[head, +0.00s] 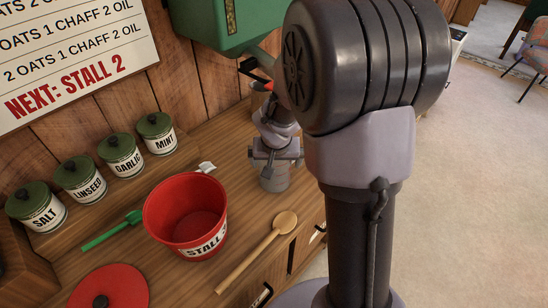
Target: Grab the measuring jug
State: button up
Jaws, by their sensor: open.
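A small grey cylindrical vessel (274,183), which looks like the measuring jug, stands upright on the wooden counter to the right of the red bucket. My gripper (275,164) points down at its top, with the open jaws at or just above its rim. The jaws and wrist hide the vessel's upper part, and I cannot tell whether they touch it. No handle or markings on it can be made out.
The red bucket (187,207) stands left of my gripper on the counter (238,188). A wooden spoon (257,250), green utensil (113,230) and red lid (113,288) lie around it. Several labelled canisters (121,154) line the back. A green machine (222,22) overhangs behind.

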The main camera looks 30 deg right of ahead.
jog(key=w, duration=0.1)
jog(key=w+d+f, duration=0.1)
jog(key=shift+w+d+f+b, duration=0.1)
jog(key=shift+w+f+b, duration=0.05)
jog(key=shift+w+b, duration=0.2)
jog(key=shift+s, duration=0.1)
jog(key=shift+c, duration=0.2)
jog(key=c, duration=1.2)
